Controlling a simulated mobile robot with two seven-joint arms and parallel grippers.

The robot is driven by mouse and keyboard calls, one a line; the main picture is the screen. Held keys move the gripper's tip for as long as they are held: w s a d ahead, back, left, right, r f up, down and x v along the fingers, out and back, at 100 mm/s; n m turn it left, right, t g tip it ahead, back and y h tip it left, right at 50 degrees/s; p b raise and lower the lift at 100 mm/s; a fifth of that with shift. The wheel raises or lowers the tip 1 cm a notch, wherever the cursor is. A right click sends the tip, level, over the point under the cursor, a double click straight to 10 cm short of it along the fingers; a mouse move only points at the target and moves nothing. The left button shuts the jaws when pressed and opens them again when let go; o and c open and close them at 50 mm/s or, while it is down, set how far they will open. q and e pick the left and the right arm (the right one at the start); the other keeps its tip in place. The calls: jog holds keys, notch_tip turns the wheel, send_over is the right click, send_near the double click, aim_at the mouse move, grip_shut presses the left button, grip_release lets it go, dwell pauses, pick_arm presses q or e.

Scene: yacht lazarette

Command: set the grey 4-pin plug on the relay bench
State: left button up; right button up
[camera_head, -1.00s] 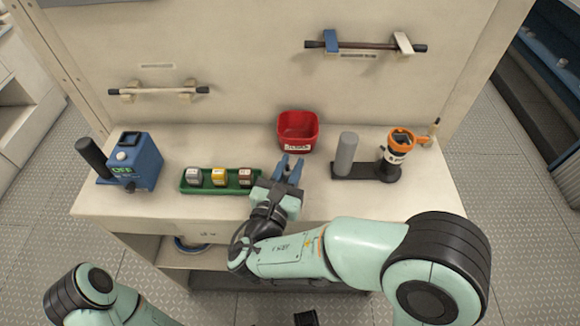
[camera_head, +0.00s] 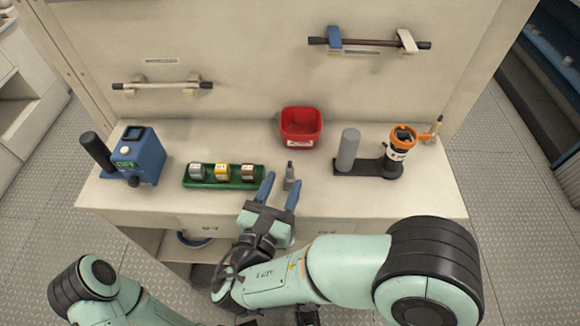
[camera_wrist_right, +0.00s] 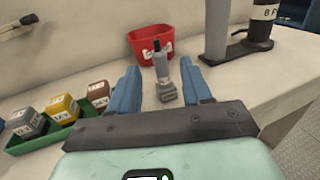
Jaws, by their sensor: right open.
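The grey 4-pin plug (camera_head: 289,178) stands on the bench top (camera_head: 330,200), in front of the red bin, with a dark tip pointing up. In the right wrist view the plug (camera_wrist_right: 163,78) appears between the two blue fingers, clear of both. My right gripper (camera_head: 280,188) is open and empty, on the near side of the plug. My left arm shows at the lower left, but its gripper is out of view.
A green tray (camera_head: 223,185) with grey, yellow and brown blocks lies left of the plug. The red bin (camera_head: 300,143) is behind it. A black stand (camera_head: 350,170) with a grey cylinder and an orange-topped device is right. A blue device (camera_head: 150,155) stands far left.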

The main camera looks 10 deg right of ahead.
jog(key=v, duration=0.5)
jog(key=shift+s+a, duration=0.15)
jog(key=shift+s, duration=0.05)
dwell(0.4)
